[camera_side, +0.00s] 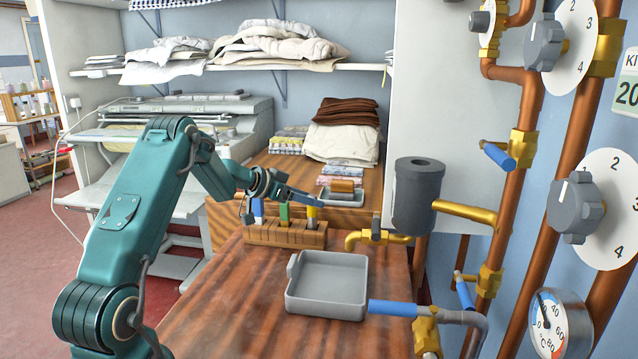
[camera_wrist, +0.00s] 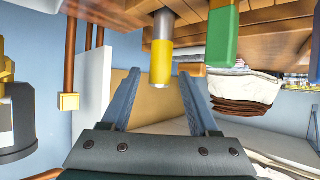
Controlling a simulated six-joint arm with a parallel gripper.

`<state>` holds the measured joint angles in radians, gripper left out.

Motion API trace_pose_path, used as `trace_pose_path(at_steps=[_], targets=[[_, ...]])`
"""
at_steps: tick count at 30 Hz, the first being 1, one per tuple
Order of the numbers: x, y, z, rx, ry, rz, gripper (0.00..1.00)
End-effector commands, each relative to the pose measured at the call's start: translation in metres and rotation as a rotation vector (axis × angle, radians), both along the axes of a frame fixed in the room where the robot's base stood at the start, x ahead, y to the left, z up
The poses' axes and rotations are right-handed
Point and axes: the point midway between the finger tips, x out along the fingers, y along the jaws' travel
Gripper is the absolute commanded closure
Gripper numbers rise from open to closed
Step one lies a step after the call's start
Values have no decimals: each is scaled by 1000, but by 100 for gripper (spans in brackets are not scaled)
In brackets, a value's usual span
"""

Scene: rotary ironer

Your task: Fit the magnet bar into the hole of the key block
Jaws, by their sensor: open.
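A yellow bar with metallic ends, likely the magnet bar (camera_side: 311,214), stands upright in a slotted wooden rack (camera_side: 285,237), beside a green piece (camera_side: 284,213) and a blue piece (camera_side: 258,208). In the wrist view the yellow bar (camera_wrist: 161,62) points down from the rack and appears between the fingertips, with space on both sides. My gripper (camera_side: 318,198) is open and empty at the bar's upper end; its jaws also show in the wrist view (camera_wrist: 162,78). I cannot tell for certain which thing is the key block.
A grey tray (camera_side: 328,308) lies on the wooden table in front of the rack. A dark grey cylinder (camera_side: 418,200), open on top, and brass pipes stand to the right. A blue-handled valve (camera_side: 392,308) reaches over the table's right edge. The table left of the tray is clear.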

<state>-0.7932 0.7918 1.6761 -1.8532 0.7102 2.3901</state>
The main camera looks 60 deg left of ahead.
Motion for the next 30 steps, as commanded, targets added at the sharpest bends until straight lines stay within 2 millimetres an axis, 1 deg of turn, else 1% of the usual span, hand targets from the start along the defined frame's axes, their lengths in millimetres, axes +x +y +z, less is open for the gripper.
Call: trace_pose_path(at_steps=[1, 6, 12, 16, 20, 22, 23, 26, 27, 29, 30], targets=[[-9, 1, 5, 2, -1, 4, 39], [-39, 1, 22, 2, -2, 5, 39], [-71, 1, 39, 4, -2, 6, 39], [-84, 1, 46, 3, -2, 5, 39], [-88, -6, 51, -5, 2, -10, 39], [-84, -23, 56, -24, 14, -42, 39], [-82, -34, 60, -37, 24, -63, 39], [-75, -87, 72, -94, 82, -154, 39], [-76, -112, 76, -119, 117, -193, 39], [-81, -151, 81, -152, 179, -246, 39], [-87, -175, 83, -171, 226, -274, 39]])
